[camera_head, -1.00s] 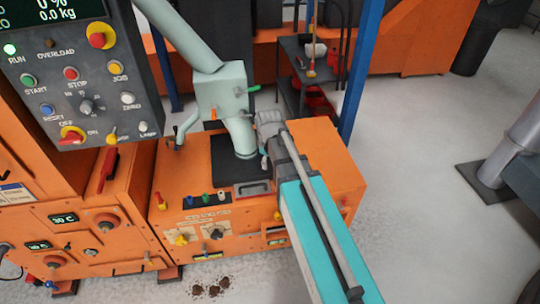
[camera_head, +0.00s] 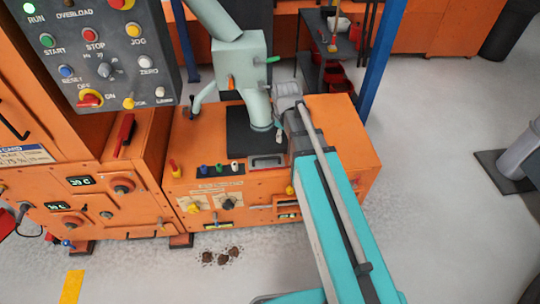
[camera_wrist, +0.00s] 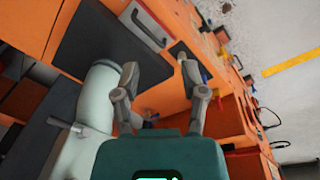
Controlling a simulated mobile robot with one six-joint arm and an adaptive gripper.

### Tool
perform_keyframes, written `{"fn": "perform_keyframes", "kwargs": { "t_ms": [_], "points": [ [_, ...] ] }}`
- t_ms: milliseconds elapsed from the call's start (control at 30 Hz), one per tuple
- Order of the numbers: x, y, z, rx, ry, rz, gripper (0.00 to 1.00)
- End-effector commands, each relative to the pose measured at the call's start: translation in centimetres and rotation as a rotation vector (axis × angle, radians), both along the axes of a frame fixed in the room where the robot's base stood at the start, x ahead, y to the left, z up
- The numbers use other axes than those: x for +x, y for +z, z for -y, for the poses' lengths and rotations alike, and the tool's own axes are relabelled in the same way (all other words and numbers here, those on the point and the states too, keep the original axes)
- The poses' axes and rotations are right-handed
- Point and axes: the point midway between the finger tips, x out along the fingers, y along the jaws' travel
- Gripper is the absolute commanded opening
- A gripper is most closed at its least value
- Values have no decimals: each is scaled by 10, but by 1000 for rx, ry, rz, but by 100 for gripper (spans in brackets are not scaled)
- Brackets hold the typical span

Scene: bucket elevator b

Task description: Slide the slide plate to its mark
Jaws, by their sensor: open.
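My gripper (camera_wrist: 163,80) is open in the wrist view, with its two grey fingers spread apart and nothing between them. In the head view it is beside the lower end of the pale green chute (camera_head: 258,100), partly hidden by my arm. A dark square plate (camera_head: 240,140) lies under the chute.
The orange machine (camera_head: 335,135) has knobs and coloured buttons on its front. A grey control panel (camera_head: 105,60) hangs at the upper left. A blue post (camera_head: 378,60) stands behind to the right. Dark crumbs (camera_head: 221,256) lie on the floor. Open floor extends at the right.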

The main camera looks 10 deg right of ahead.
Motion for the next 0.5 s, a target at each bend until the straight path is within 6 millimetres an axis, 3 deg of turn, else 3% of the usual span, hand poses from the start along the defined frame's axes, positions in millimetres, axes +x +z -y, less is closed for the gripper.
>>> {"fn": "perform_keyframes", "kwargs": {
  "t_ms": [33,500],
  "points": [
    [7,-15,-3,-3,35,4,55],
    [66,-98,-32,-65,491,59,55]
  ]
}}
